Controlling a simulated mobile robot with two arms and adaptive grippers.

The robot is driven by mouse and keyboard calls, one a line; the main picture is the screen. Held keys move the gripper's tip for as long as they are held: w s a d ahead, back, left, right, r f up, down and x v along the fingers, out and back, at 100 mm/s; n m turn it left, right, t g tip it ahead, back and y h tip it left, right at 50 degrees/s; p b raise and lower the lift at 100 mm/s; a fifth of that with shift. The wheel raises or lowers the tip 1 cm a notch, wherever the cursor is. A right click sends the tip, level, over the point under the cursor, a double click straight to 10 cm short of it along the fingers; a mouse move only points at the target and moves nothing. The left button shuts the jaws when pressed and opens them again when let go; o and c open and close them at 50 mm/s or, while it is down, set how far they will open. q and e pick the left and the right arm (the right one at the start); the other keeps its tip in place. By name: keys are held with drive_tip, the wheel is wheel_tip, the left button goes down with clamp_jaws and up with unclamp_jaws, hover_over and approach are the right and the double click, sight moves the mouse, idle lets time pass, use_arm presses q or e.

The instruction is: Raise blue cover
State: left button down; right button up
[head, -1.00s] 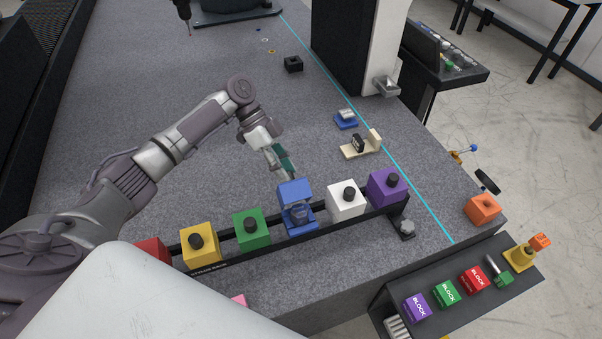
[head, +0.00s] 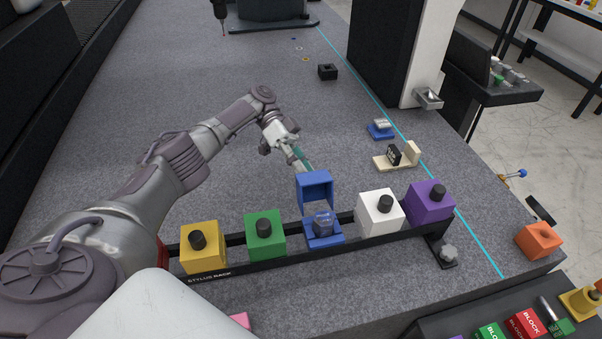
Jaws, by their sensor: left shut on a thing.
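The blue cover (head: 315,187) is a hollow blue box. It is tilted up and back over a blue base (head: 322,240) that holds a clear, rounded piece (head: 323,222). The base sits in the black stylus rack (head: 285,257), between the green block and the white block. My left gripper (head: 304,165) is behind the cover, at its upper back edge, and is shut on it; the fingertips are partly hidden by the cover. My right gripper is not in view.
A yellow block (head: 202,248), green block (head: 264,235), white block (head: 379,214) and purple block (head: 430,203) stand in the rack, each with a black knob. A wooden stand (head: 397,158) and a small blue item (head: 381,129) lie behind. The granite to the left is clear.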

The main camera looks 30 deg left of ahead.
use_arm(q)
drive_tip(key=shift+s+d+f+g, duration=0.2)
drive_tip(key=shift+d+f, duration=0.1)
drive_tip(key=shift+f, duration=0.2)
drive_tip(key=shift+s+d+f+g, duration=0.1)
drive_tip(key=shift+s+d+f, duration=0.15)
drive_tip(key=shift+f, duration=0.2)
drive_tip(key=c, duration=1.2)
unclamp_jaws()
drive_tip(key=shift+c, duration=0.2)
drive_tip(key=shift+d+r, duration=0.1)
drive_tip(key=shift+d, duration=0.15)
drive_tip(key=shift+s+d+r, duration=0.1)
drive_tip(key=shift+r, duration=0.05)
drive_tip(key=shift+r, duration=0.3)
drive_tip(key=r, duration=1)
drive_tip(key=shift+a, duration=0.2)
